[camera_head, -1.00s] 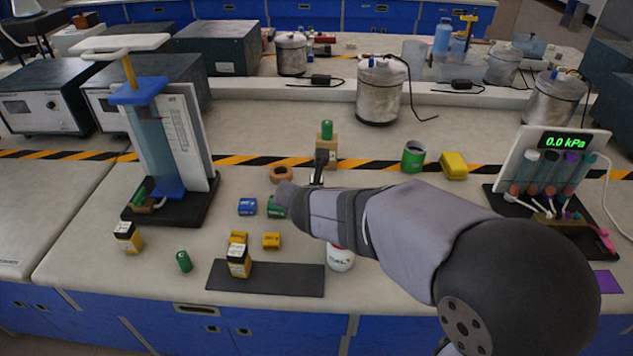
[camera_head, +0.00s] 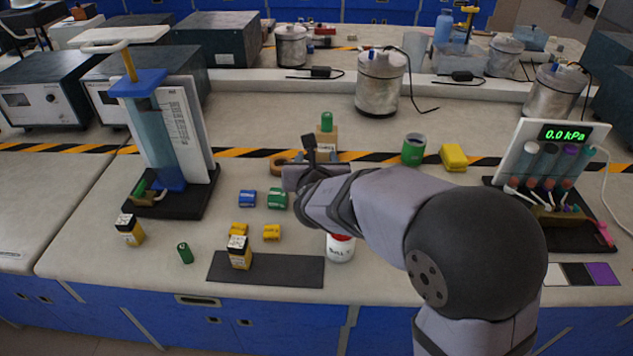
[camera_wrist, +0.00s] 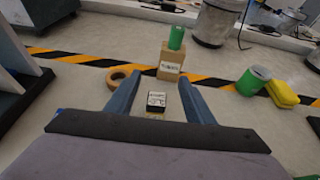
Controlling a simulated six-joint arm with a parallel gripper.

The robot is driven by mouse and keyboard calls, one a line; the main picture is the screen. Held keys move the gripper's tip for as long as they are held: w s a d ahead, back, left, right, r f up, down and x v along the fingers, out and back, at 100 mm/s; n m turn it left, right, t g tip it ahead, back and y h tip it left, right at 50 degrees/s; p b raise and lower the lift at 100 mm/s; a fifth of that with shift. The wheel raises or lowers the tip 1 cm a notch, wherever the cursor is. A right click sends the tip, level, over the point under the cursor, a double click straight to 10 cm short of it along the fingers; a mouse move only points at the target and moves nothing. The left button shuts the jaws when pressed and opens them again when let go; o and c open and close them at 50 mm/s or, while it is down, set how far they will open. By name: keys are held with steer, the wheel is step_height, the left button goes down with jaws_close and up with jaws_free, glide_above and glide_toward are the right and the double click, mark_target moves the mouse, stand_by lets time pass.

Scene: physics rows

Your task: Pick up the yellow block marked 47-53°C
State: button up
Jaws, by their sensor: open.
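In the wrist view, a small block (camera_wrist: 157,102) with a black-and-white printed label and a yellowish lower part sits between my open fingers (camera_wrist: 161,82), with gaps on both sides. Its print is too small to read. In the head view my gripper (camera_head: 316,158) is in front of a cardboard box, and I cannot make out that block there. Yellow blocks with white-and-black tops stand at the left (camera_head: 130,230) and on a dark mat (camera_head: 239,253).
The cardboard box (camera_wrist: 171,61) carries a green cylinder (camera_wrist: 176,38). A tape ring (camera_wrist: 122,76) is left of it. A green can (camera_head: 413,150) and yellow sponge (camera_head: 454,157) are right. Blue (camera_head: 247,198) and green (camera_head: 277,199) blocks and a white bottle (camera_head: 340,247) are nearby.

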steer(key=shift+f+b, duration=0.4)
steer(key=shift+f, duration=2.25)
steer(key=shift+f, duration=0.1)
steer(key=shift+f, duration=0.3)
steer(key=shift+w+f, duration=0.2)
steer(key=shift+f, duration=0.1)
steer(key=shift+x, duration=2.3)
steer(key=c, duration=1.1)
